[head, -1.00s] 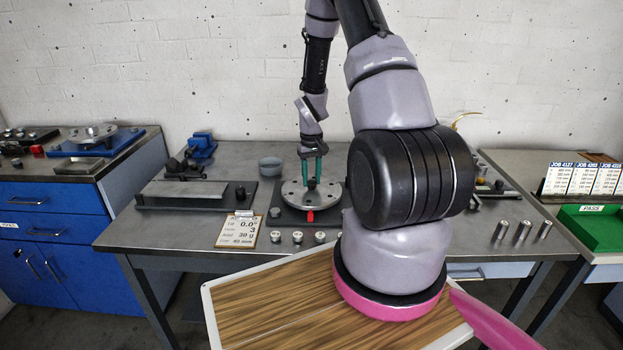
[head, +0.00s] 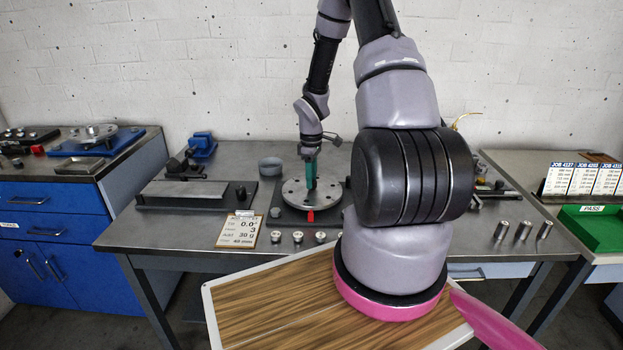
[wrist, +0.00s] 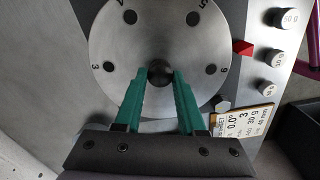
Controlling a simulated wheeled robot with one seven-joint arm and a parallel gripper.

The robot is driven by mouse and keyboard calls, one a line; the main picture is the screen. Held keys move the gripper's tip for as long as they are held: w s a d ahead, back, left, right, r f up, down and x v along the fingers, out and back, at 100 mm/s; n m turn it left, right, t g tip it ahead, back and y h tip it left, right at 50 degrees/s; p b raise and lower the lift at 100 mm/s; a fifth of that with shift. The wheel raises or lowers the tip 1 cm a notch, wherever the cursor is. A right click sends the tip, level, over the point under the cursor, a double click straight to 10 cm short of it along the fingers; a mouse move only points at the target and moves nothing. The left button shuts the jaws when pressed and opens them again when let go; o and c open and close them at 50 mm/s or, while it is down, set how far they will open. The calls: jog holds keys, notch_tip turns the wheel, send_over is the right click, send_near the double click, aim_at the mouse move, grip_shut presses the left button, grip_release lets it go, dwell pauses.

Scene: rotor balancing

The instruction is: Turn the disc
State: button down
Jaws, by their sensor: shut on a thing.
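The disc (head: 294,195) is a flat grey metal plate with numbered holes near its rim, lying on a dark base plate on the bench. It fills the middle of the wrist view (wrist: 125,45). A dark round knob (wrist: 160,71) stands at its centre. My gripper (wrist: 162,76) has its two green fingers shut on this knob, one on each side. In the head view my gripper (head: 311,184) points straight down over the disc's centre. A red pointer (head: 311,216) sits at the disc's near edge; in the wrist view (wrist: 243,47) it lies beside the rim. My gripper hides the disc's lower part there.
A clipboard card (head: 239,231) reading 0.0°, 3, 30 g, 40 mm lies left of the base plate. Several metal weights (head: 298,237) stand along the bench front. A long grey block (head: 184,193) lies farther left.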

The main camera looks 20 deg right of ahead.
jog(key=shift+n, duration=1.1)
jog(key=c, duration=0.5)
grip_release()
jog(key=shift+r, duration=0.1)
notch_tip(320, 180, up, 11)
jog(key=shift+f, duration=0.2)
